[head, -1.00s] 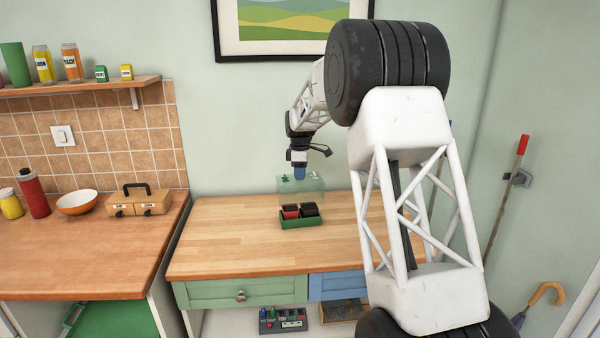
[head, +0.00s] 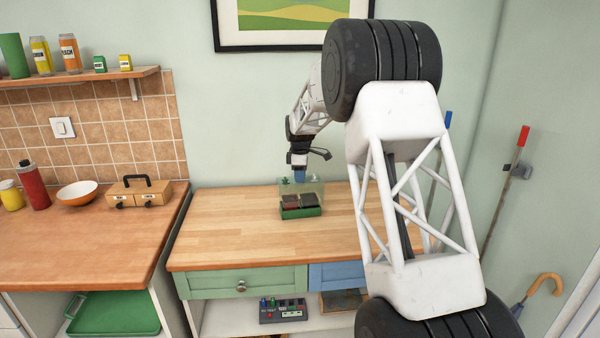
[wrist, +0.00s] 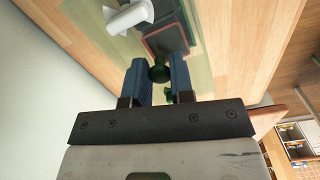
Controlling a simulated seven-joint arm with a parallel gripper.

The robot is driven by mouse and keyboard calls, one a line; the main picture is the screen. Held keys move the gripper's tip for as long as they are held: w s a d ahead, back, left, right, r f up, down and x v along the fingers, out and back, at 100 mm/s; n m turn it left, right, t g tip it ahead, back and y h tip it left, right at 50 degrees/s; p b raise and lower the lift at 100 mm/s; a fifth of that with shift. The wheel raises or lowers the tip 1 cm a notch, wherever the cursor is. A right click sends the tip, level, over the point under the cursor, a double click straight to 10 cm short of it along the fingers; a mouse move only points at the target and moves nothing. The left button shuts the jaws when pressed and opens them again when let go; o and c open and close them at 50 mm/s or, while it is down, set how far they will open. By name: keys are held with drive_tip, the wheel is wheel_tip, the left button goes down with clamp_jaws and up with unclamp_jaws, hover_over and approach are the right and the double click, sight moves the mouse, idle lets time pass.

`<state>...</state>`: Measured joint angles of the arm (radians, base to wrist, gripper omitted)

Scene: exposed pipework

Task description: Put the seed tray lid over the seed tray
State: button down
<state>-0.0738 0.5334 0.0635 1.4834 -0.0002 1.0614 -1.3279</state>
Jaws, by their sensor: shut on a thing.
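The seed tray (head: 302,213) is a green tray on the wooden worktop, holding dark and reddish pots. The seed tray lid (head: 316,188) is a clear, greenish cover with small green fittings on top. The lid overlaps the tray's back and pots in the head view. I cannot tell whether its lower edge touches the tray. In the wrist view pots show through the lid (wrist: 105,45).
The wooden worktop (head: 225,230) around the tray is clear. A wooden box with a black handle (head: 140,192), an orange bowl (head: 77,192) and a red bottle (head: 33,186) stand on the left counter. The wall is close behind.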

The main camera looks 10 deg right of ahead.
drive_tip(key=shift+f, duration=2.55)
drive_tip(key=shift+f, duration=0.35)
drive_tip(key=c, duration=0.9)
unclamp_jaws()
drive_tip(key=shift+r, duration=3.9)
